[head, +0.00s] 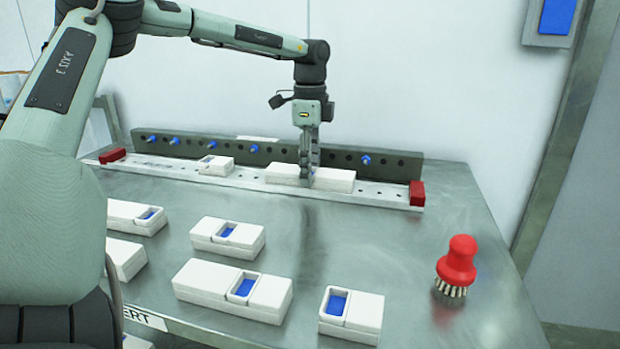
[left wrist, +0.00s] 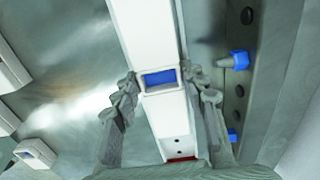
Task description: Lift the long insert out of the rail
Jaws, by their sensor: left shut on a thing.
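The long insert (head: 333,180) is a long white block lying on the pale perforated rail (head: 385,197) at the back of the steel table. My left gripper (head: 307,176) points down over the middle of it, with its fingers on either side. In the left wrist view, the left gripper (left wrist: 165,95) has its fingers at both sides of the long insert (left wrist: 150,40), near a blue recessed window. The left gripper is shut on the insert. The fingers hide part of the block. I cannot tell whether it is clear of the rail. My right gripper is not in view.
A shorter white insert (head: 216,165) sits farther left on the rail. Red end blocks (head: 417,193) close the rail. A dark backplate (head: 395,168) with blue pins stands behind. Several white blocks (head: 232,290) lie in front, and a red brush (head: 457,265) stands at right.

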